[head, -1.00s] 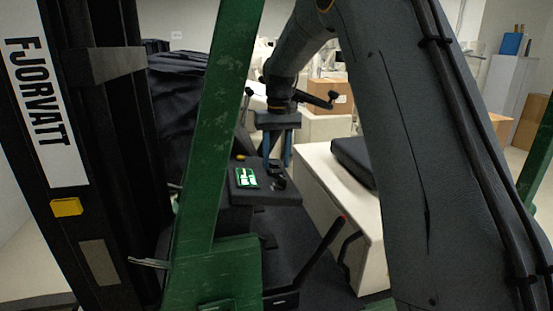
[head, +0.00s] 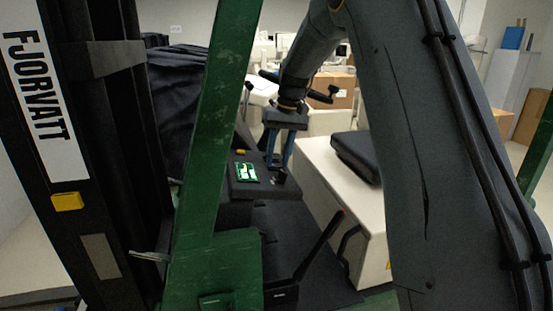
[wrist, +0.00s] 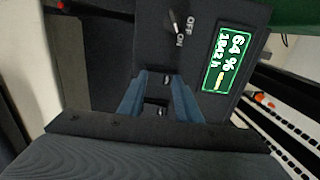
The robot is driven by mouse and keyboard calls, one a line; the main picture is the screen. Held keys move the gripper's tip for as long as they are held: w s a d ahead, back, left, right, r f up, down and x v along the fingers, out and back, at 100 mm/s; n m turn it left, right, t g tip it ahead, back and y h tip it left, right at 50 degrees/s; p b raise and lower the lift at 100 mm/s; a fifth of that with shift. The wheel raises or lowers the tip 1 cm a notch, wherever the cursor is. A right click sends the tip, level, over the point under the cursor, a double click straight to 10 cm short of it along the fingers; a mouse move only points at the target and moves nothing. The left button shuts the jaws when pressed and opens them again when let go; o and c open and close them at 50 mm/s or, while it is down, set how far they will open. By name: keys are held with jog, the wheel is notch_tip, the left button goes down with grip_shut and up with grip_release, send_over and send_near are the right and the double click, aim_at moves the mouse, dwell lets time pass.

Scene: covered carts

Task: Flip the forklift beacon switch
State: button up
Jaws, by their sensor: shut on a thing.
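A dark console (head: 262,190) on the forklift carries a lit green display (head: 246,172). In the wrist view the display (wrist: 226,58) reads 64 % and 1842 h. Left of it is a black switch lever (wrist: 172,22) beside the words OFF and ON; I cannot tell its exact setting. My gripper (wrist: 162,82) has its two blue fingers a little apart, with a small dark part and pale spots between them, below the lever in the picture. In the head view my gripper (head: 277,163) reaches down at the console's back right corner. The contact itself is too small to make out.
A green frame post (head: 205,130) and the black FJORVATT mast (head: 95,210) stand at the left. A lever with a red tip (head: 322,243) rises in front of the console. A pale body with a black seat (head: 357,155) lies to the right.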

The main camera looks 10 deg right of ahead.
jog(key=shift+d+f+y+b, duration=0.2)
jog(key=shift+d+y+b, duration=0.2)
jog(key=shift+y, duration=0.4)
jog(key=shift+r+y, duration=0.1)
jog(key=shift+y, duration=0.3)
jog(key=o, duration=0.8)
jog(key=shift+c, duration=0.2)
jog(key=b+v, duration=0.3)
jog(key=v, duration=0.4)
jog(key=shift+r, duration=0.4)
jog(key=shift+d, duration=0.1)
